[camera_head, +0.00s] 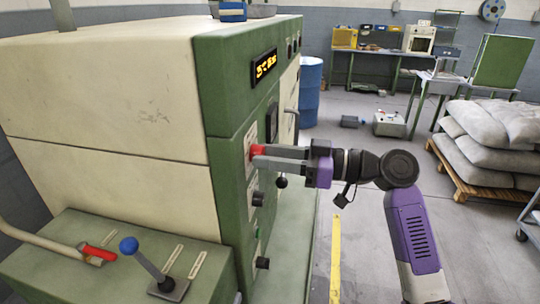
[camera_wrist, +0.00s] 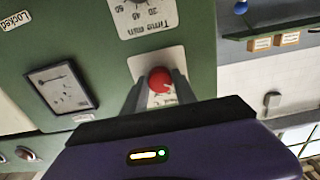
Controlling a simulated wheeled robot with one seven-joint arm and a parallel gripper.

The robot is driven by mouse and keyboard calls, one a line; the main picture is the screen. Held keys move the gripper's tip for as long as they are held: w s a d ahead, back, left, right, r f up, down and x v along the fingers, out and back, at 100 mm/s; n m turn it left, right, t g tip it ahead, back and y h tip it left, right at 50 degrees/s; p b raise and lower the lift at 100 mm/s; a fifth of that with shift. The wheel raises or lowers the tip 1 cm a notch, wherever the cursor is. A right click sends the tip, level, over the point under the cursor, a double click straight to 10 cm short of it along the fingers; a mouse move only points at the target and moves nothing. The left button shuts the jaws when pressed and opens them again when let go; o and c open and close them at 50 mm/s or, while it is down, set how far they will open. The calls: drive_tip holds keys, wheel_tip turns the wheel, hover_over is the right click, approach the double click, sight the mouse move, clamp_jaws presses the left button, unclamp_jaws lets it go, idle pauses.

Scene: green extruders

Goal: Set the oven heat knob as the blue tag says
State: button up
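A red knob (camera_head: 257,150) sits on a pale label plate on the green front of the machine. It also shows in the wrist view (camera_wrist: 160,79), where the print on its plate (camera_wrist: 162,99) is mostly hidden. My gripper (camera_head: 254,154) reaches in from the right, with one finger on each side of the knob. In the wrist view my gripper (camera_wrist: 160,84) has its fingertips close beside the knob. I cannot tell whether they press on it. I cannot make out a blue tag or its writing in either view.
A "Time min" dial (camera_wrist: 139,4) lies just above the red knob in the wrist view, and a meter (camera_wrist: 62,88) is to its left. Dark knobs (camera_head: 258,198) and a black ball handle (camera_head: 282,182) are below my gripper. A lit display (camera_head: 265,66) is above.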

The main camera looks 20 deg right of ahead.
clamp_jaws()
drive_tip(key=shift+m, duration=0.4)
drive_tip(key=m+p, duration=0.1)
drive_tip(key=m, duration=0.2)
drive_tip(key=shift+r, duration=0.1)
drive_tip(key=shift+m+p, duration=1.05)
drive_tip(key=shift+m, duration=0.95)
drive_tip(key=o, duration=1.1)
unclamp_jaws()
drive_tip(key=shift+c, duration=0.2)
drive_tip(key=shift+s+d, duration=0.1)
